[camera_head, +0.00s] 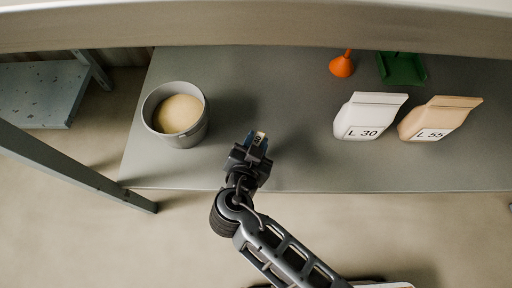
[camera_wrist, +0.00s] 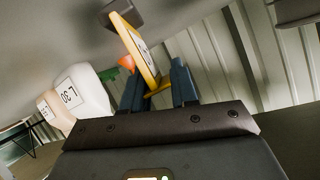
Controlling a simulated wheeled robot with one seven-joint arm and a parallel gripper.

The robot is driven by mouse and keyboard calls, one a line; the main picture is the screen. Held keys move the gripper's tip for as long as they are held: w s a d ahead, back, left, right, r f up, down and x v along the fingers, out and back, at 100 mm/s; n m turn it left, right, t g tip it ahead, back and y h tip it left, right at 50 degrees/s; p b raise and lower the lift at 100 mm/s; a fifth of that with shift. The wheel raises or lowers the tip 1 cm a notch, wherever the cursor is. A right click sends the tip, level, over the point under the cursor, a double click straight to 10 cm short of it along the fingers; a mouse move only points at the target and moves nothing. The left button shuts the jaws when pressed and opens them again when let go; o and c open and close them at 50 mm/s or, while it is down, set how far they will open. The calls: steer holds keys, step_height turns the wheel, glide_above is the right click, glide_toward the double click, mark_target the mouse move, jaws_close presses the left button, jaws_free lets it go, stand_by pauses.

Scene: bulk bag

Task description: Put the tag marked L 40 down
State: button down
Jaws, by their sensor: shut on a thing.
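My gripper (camera_head: 257,140) is over the front part of the grey table, to the right of the grey bucket. In the wrist view, its two blue fingers (camera_wrist: 157,82) are shut on a thin tag (camera_wrist: 140,48) with a yellow-orange edge and a pale face. The tag stands tilted between the fingers. Its face is turned nearly edge-on, so I cannot read its marking. In the head view only a small bit of it shows at the fingertips. I cannot tell whether the tag touches the table.
The grey bucket (camera_head: 196,132) holds a pale beige material. A white bag marked L 30 (camera_head: 368,112) and a tan bag marked L 55 (camera_head: 440,115) stand at the right. The table's middle is clear.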

step_height(320, 180, down, 4)
steer(key=shift+r+b, duration=0.25)
steer(key=shift+b, duration=0.35)
steer(key=shift+r, duration=0.1)
steer(key=c, duration=0.9)
jaws_free()
steer(key=shift+o, duration=0.2)
steer(key=p+v, duration=0.3)
steer(key=v, duration=0.9)
steer(key=shift+s+d, duration=0.1)
